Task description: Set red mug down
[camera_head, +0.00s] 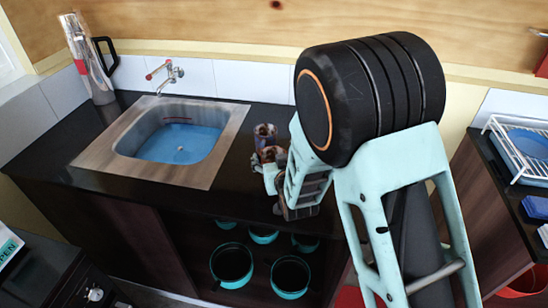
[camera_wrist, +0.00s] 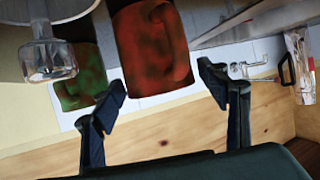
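In the wrist view, the red mug (camera_wrist: 152,45), dark red with greenish patches, sits between and just beyond the two fingertips of my gripper (camera_wrist: 162,78). The fingers are spread wide, with narrow gaps seeming to show beside the mug; contact cannot be made out. In the head view, two small reddish-brown patterned vessels (camera_head: 265,131) (camera_head: 271,154) show close together right of the sink. My gripper (camera_head: 272,176) is at the nearer one, at the counter's front edge. My arm hides part of this area. I cannot tell which vessel is the red mug.
A green-and-red mug (camera_wrist: 80,78) and a clear glass item (camera_wrist: 47,55) are left of the red mug in the wrist view. The sink (camera_head: 122,160) is left of my gripper. Pots (camera_head: 231,262) sit on the shelf below. A dish rack (camera_head: 516,150) stands far right.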

